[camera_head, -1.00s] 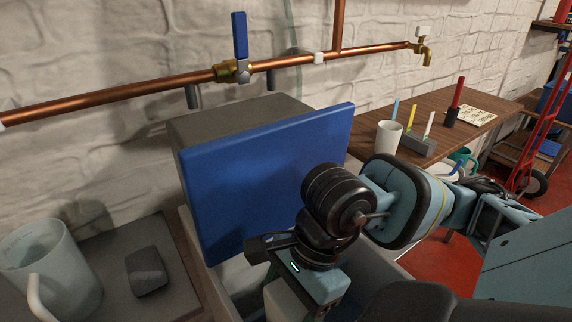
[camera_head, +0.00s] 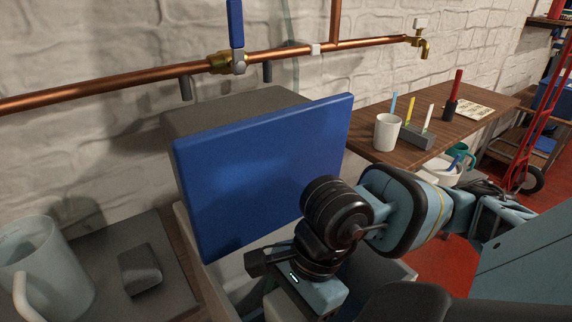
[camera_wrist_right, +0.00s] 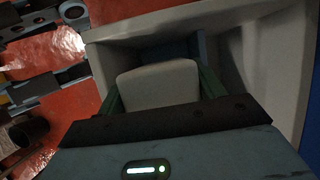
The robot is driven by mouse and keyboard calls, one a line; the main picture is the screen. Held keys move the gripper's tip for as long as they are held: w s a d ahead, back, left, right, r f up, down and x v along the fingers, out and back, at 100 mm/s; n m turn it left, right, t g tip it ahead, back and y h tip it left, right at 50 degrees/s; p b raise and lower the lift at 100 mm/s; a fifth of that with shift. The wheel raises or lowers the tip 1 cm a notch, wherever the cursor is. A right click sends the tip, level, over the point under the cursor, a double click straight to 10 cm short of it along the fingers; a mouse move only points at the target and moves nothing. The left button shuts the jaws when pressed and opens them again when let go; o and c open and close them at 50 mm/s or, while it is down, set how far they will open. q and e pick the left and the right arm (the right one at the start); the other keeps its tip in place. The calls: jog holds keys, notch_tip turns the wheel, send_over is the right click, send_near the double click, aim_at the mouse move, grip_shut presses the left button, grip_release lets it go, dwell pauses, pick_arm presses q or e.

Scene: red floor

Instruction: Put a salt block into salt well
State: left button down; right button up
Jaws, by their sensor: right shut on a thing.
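A pale, whitish salt block (camera_wrist_right: 158,85) sits between the two dark green fingers of my right gripper in the right wrist view. My right gripper (camera_wrist_right: 160,88) is shut on it. The block is over the opening of a light grey casing (camera_wrist_right: 268,65), in front of a darker recess that looks like the salt well. Its depth is hard to judge. In the head view my right wrist and gripper are in front of a raised blue lid (camera_head: 255,185). The gripper's fingertips and most of the casing opening are hidden there. My left gripper is not in view.
A grey block (camera_head: 139,268) and a translucent jug (camera_head: 45,270) stand on the left surface. A copper pipe (camera_head: 130,83) with a valve runs along the wall behind. A wooden table (camera_head: 480,110) with a white mug (camera_head: 388,132) stands at the right.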

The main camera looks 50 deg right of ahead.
jog(key=shift+f+b, duration=0.3)
jog(key=shift+f, duration=0.4)
jog(key=shift+f+b, duration=0.5)
jog(key=shift+f, duration=0.85)
jog(key=shift+f+b, duration=0.3)
jog(key=shift+f+b, duration=0.3)
jog(key=shift+f, duration=0.35)
dwell(0.8)
jog(key=shift+f+b, duration=0.3)
jog(key=shift+f, duration=0.3)
dwell(0.5)
jog(key=shift+f+b, duration=0.5)
jog(key=shift+f, duration=0.45)
dwell(0.9)
